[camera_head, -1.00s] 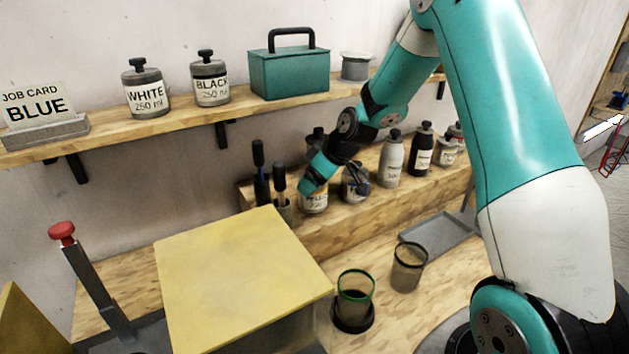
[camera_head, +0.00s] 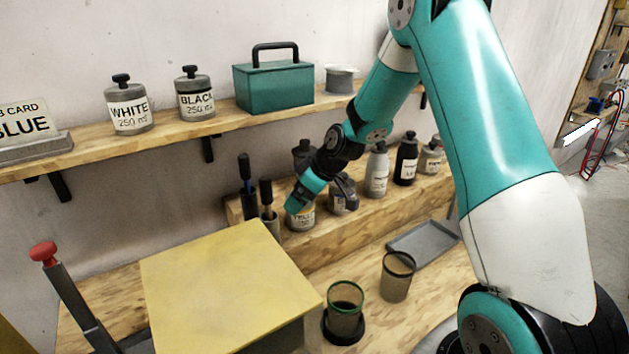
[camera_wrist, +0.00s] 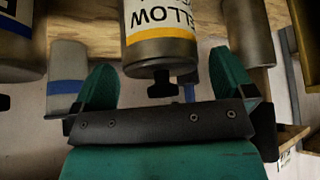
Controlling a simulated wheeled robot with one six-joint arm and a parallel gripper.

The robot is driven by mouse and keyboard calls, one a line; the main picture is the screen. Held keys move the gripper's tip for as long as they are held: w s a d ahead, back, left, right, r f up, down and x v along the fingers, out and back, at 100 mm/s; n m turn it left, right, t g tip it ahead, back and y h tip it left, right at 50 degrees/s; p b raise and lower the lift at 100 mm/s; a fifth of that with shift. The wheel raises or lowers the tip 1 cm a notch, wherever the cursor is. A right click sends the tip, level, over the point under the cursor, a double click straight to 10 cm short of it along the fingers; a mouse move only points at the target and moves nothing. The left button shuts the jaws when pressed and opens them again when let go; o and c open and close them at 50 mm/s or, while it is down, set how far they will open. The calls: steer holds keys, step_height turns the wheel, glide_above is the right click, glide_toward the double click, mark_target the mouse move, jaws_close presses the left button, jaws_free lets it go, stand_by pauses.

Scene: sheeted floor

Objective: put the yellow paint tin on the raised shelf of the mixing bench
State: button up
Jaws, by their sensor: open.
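The yellow paint tin (camera_head: 302,217) stands on the raised wooden shelf (camera_head: 335,233) at the back of the mixing bench, its upper part hidden by my gripper (camera_head: 297,202). In the wrist view the tin (camera_wrist: 160,30) appears upside down, with a "YELLOW" label, a yellow band and a dark knob. My gripper (camera_wrist: 162,62) is open, its two teal fingers to either side of the tin's knob end. I cannot tell whether they touch it.
Other tins and bottles (camera_head: 377,172) stand close by to the right; brushes in a holder (camera_head: 268,210) are just left. A wall shelf (camera_head: 150,138) runs above. A yellow-topped box (camera_head: 225,285), a green-rimmed cup (camera_head: 345,310), a mesh cup (camera_head: 396,278) and a grey tray (camera_head: 425,240) are in front.

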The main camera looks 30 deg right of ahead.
steer(key=b+v, duration=0.2)
steer(key=v, duration=0.9)
steer(key=s+a+r+g+y, duration=0.1)
steer(key=s+a+r, duration=0.1)
steer(key=s+a, duration=0.5)
steer(key=s+a+r+g, duration=0.2)
steer(key=s+a, duration=0.2)
steer(key=a, duration=0.5)
steer(key=s+a+g, duration=0.1)
steer(key=s+a, duration=0.2)
steer(key=s, duration=0.5)
steer(key=s+a+g, duration=0.1)
steer(key=s+a, duration=0.2)
steer(key=s, duration=0.5)
steer(key=shift+a+f+g, duration=0.25)
steer(key=shift+a+g, duration=0.05)
